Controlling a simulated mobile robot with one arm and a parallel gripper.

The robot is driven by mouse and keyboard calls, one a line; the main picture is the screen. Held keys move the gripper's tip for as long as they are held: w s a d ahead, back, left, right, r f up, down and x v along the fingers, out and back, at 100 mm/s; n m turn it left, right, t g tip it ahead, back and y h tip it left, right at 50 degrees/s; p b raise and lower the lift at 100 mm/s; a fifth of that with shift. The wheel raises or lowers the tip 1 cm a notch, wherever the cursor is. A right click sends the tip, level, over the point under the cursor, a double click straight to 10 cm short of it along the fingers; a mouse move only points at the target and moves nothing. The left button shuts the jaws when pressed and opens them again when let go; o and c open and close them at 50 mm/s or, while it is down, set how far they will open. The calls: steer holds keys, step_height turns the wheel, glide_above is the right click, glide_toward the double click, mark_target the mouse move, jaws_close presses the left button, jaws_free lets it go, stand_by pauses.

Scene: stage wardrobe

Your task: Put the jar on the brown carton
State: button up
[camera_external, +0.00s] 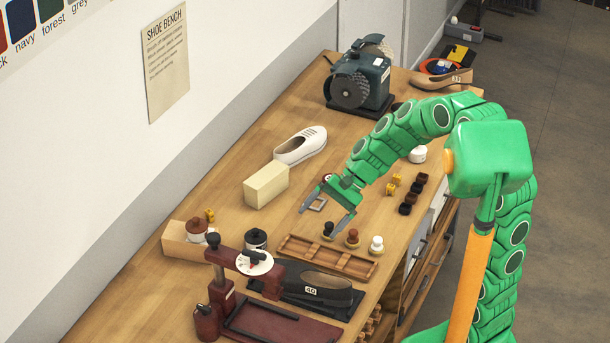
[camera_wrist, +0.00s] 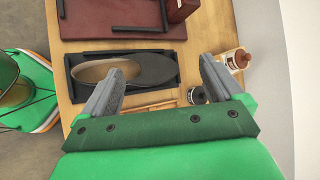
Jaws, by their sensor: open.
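The brown carton (camera_external: 176,246) is a low tan box at the left of the bench in the external view. A jar with a brown lid (camera_external: 197,232) appears to stand upright on it; this jar also shows at the right in the wrist view (camera_wrist: 238,60). A second jar, with a black lid (camera_external: 256,240), stands just right of the carton; in the wrist view it is partly hidden behind a finger (camera_wrist: 197,95). My gripper (camera_external: 318,222) is open and empty above the bench, right of both jars and apart from them.
A dark red press (camera_external: 222,288) stands close in front of the carton. A black shoe (camera_external: 315,284) lies on a dark tray beside it. A wooden slotted tray (camera_external: 328,258), a cream block (camera_external: 266,186) and a white shoe (camera_external: 301,146) are nearby.

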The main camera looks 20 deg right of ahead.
steer(key=s+d+n+h, duration=0.2)
steer(key=s+d, duration=0.4)
steer(key=d, duration=0.4)
steer(key=s+d+n+h, duration=0.2)
steer(key=s+d+h, duration=0.2)
steer(key=s+d, duration=0.3)
steer(key=s+d+f+n+h, duration=0.1)
steer(key=s+d+n+h, duration=0.1)
steer(key=s+d, duration=0.5)
steer(key=d+h, duration=0.1)
steer(key=d, duration=0.5)
steer(key=shift+d+n, duration=0.15)
steer(key=shift+n, duration=0.25)
